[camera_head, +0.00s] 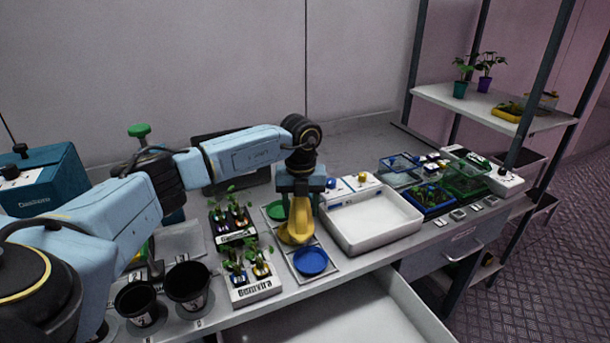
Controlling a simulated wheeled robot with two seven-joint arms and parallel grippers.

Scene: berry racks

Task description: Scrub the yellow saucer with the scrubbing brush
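The yellow saucer (289,236) lies in the middle of a row on a light mat, between the green saucer (275,210) and the blue saucer (311,262). My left gripper (301,222) points down right over the yellow saucer and hides part of it. A yellow elongated shape shows at its fingers. I cannot tell whether this is the fingers themselves or a held brush, nor whether it touches the saucer. I cannot clearly make out the scrubbing brush. My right gripper is not in view.
A white tray (345,240) stands right of the saucers. Potted seedlings in a white holder (255,291) and black pots (187,284) stand to the left. Blue and green crates (428,210) sit farther right. An open drawer (340,318) juts out below the bench.

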